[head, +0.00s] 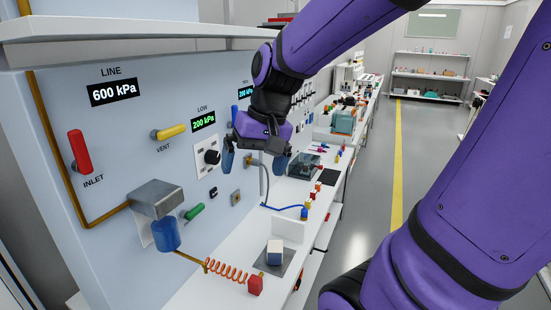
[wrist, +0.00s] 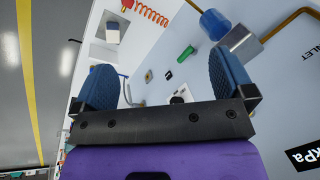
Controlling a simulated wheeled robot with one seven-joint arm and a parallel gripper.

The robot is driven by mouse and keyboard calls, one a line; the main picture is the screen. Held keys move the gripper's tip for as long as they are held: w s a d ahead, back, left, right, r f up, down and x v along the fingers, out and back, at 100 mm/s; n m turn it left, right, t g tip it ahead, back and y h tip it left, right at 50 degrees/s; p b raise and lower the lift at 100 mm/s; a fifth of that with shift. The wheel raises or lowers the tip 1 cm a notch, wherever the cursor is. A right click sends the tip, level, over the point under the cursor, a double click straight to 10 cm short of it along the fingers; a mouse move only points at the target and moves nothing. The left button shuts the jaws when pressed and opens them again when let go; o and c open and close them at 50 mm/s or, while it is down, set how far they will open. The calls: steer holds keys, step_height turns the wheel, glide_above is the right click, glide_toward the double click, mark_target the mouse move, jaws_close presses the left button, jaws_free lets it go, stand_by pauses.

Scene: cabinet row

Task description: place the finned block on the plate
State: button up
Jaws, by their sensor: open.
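A small block (head: 274,250), pale with a dark blue side, stands on a flat dark grey plate (head: 288,258) on the white bench. It is the likeliest finned block, but fins are too small to make out. In the wrist view the block (wrist: 113,31) and grey plate (wrist: 103,52) show at the upper left, beyond the fingers. My gripper (head: 254,163) is open and empty, in the air in front of the panel, above and behind the block in the head view. Its two blue fingers stand wide apart in the wrist view (wrist: 165,84).
The panel (head: 110,140) on the left carries a red handle (head: 80,151), a yellow handle (head: 170,131) and a blue cylinder (head: 165,235) under a grey box. An orange coil (head: 228,271) runs to a red block (head: 256,285). Another dark square (head: 328,177) lies farther back.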

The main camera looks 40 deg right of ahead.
steer(key=s+a+r+n+t+h, duration=0.2)
steer(key=s+r+n+t, duration=0.1)
steer(key=s, duration=0.5)
steer(key=shift+s+r+n, duration=0.2)
steer(key=shift+r+n, duration=0.4)
steer(key=shift+r, duration=0.15)
stand_by(1.5)
